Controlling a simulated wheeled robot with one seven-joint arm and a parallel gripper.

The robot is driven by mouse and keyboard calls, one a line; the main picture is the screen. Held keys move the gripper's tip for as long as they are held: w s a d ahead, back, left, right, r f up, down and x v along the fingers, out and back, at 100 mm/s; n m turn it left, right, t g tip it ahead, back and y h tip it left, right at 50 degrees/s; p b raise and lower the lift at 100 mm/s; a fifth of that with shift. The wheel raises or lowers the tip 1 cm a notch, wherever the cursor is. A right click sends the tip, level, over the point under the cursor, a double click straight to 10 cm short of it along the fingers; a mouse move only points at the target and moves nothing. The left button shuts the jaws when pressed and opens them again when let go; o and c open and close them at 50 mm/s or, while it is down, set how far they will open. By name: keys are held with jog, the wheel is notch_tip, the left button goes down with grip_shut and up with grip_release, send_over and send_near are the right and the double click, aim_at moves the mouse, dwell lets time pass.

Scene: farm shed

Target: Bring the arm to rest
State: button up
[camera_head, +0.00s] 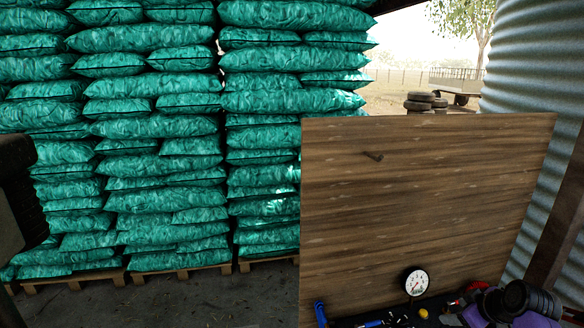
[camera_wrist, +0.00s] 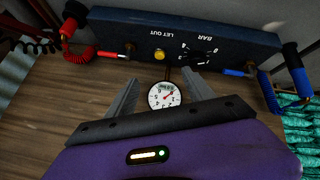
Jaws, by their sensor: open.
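My gripper (camera_wrist: 160,80) shows in the wrist view with its two grey fingers spread apart. Nothing is gripped between them. Its purple body fills the bottom of that view. A round white gauge (camera_wrist: 163,96) appears between the fingers, beyond them; the distance is hard to judge. Behind it is a dark blue panel (camera_wrist: 225,35) marked "LET OUT" and "BAR", with a yellow button (camera_wrist: 159,55) and a black knob (camera_wrist: 194,58). In the head view the gauge (camera_head: 415,281) stands at the lower right, and part of my purple and black arm end shows beside it, cut off by the frame edge.
A brown wooden board (camera_head: 420,190) stands upright behind the gauge. Stacked green sacks (camera_head: 150,130) on pallets (camera_head: 180,275) fill the left. Red (camera_wrist: 90,52) and blue (camera_wrist: 270,95) hose fittings flank the panel. A corrugated metal wall (camera_head: 525,60) is at right. Some floor (camera_head: 190,305) is clear.

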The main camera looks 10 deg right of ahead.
jog(key=s+a+f+m+t+h+b, duration=0.1)
jog(key=s+a+m+t+h+b, duration=0.45)
jog(key=s+a, duration=0.9)
jog(key=s+a+r+y, duration=0.1)
jog(key=s+a+y, duration=0.1)
jog(key=s+a, duration=0.4)
jog(key=s+a+r+n+t+y+b, duration=0.1)
jog(key=s+a, duration=0.5)
jog(key=s, duration=0.8)
jog(key=s+a+r+y, duration=0.1)
jog(key=s+a+y, duration=0.2)
jog(key=s+a, duration=0.4)
jog(key=v, duration=0.3)
jog(key=shift+s+b, duration=0.3)
jog(key=shift+s, duration=0.2)
jog(key=shift+a+f+t, duration=0.1)
jog(key=shift+f+t, duration=0.05)
jog(key=shift+t, duration=0.1)
